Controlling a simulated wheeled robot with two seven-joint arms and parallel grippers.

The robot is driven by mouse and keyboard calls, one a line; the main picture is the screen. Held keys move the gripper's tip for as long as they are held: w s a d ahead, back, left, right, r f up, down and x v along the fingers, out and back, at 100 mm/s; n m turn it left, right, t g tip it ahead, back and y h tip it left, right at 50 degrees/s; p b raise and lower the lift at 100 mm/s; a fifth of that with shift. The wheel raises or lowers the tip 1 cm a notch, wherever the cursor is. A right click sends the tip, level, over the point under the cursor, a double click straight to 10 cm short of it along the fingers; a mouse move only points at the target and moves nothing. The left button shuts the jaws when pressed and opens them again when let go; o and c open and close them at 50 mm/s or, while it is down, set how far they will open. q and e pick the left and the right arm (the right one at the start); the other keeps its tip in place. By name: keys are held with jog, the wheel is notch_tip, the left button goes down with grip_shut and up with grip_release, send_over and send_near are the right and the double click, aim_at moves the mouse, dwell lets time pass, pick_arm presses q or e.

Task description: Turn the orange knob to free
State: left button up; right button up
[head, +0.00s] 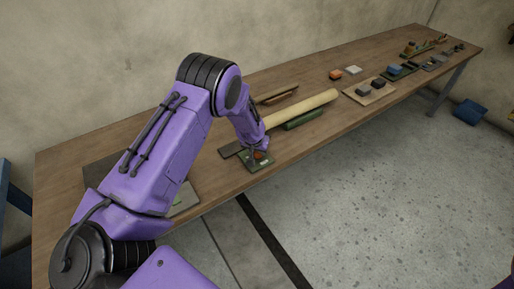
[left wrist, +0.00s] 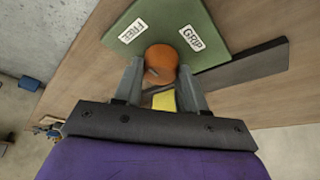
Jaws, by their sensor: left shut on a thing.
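The orange knob (left wrist: 160,60) sits on a green plate (left wrist: 215,28) in the left wrist view. The plate carries a white FREE label (left wrist: 123,29) on the left and a white GRIP label (left wrist: 192,38) on the right. My left gripper (left wrist: 160,75) is shut on the knob, one finger on each side. A yellow patch (left wrist: 164,101) shows between the fingers below the knob. In the head view the green plate (head: 262,166) lies at the table's front edge, and my left gripper (head: 258,150) is over it, hiding most of the knob. My right gripper is not in view.
A long pale roll (head: 300,109) lies on the wooden table (head: 215,205) behind the plate, beside a green bar (head: 304,120). A dark grey strip (left wrist: 245,65) runs from the plate. Several small blocks stand farther right, and a blue bin (head: 470,111) is on the floor.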

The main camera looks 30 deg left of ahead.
pick_arm(q)
jog(key=shift+n+y, duration=0.3)
jog(key=shift+n, duration=0.3)
jog(key=o, duration=1)
jog(key=shift+o, duration=0.2)
jog(key=b+v, duration=0.1)
jog(key=v, duration=0.9)
jog(key=shift+r, duration=0.25)
jog(key=shift+s, duration=0.1)
